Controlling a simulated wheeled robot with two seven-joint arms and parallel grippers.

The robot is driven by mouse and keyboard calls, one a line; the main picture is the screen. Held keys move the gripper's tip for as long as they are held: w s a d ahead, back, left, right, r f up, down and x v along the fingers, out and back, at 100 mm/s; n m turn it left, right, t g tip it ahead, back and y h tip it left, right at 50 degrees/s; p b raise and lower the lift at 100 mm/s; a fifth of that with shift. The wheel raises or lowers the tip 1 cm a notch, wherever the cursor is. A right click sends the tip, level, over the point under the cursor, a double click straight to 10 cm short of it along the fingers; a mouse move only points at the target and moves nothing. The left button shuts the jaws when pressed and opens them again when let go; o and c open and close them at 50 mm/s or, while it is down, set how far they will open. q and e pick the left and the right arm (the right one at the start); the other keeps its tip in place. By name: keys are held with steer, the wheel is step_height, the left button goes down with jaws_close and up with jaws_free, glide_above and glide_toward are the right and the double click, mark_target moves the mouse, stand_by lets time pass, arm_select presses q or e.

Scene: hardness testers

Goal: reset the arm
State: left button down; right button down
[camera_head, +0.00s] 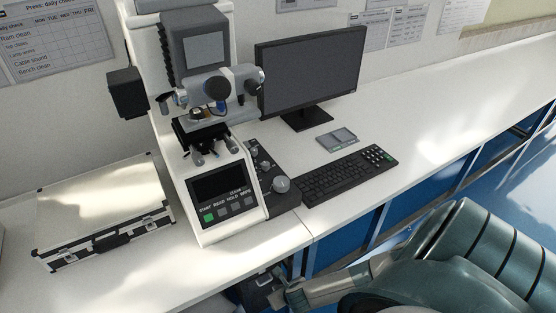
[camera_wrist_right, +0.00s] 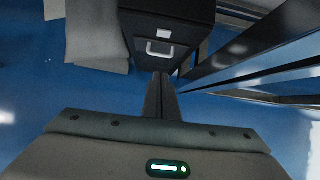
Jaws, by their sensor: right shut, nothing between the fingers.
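My right arm comes in from the lower right in the head view. Its gripper (camera_head: 270,294) is low, in front of and below the bench's front edge. In the right wrist view the two fingers (camera_wrist_right: 162,98) are together with nothing between them. They point toward a dark cabinet (camera_wrist_right: 165,45) with a light handle under the bench. My left gripper is not in view.
The hardness tester (camera_head: 222,190) stands on the white bench (camera_head: 420,140), with a silver case (camera_head: 105,210) to its left. A monitor (camera_head: 310,70), a keyboard (camera_head: 345,175) and a small grey device (camera_head: 337,139) are to its right. Blue floor (camera_wrist_right: 60,100) lies below.

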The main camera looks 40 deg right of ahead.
steer(key=shift+f, duration=0.1)
stand_by(0.4)
steer(key=s+a+f+m+g+y+b, duration=0.1)
steer(key=s+a+f+m+g+b, duration=0.1)
steer(key=s+f+m, duration=0.85)
steer(key=s+a+f+m+g+b, duration=0.1)
steer(key=s+a+f+m+g, duration=0.15)
steer(key=s+f+m, duration=0.85)
steer(key=s+a+f+m, duration=0.1)
steer(key=s+a+m, duration=0.1)
steer(key=s+m, duration=0.3)
steer(key=s+a+f+m, duration=0.1)
steer(key=s+a+m, duration=0.2)
steer(key=s, duration=0.6)
steer(key=shift+a+f+m+g+y+b, duration=0.15)
steer(key=shift+f+m+g+y+b, duration=0.25)
steer(key=shift+m, duration=0.45)
steer(key=shift+r, duration=0.1)
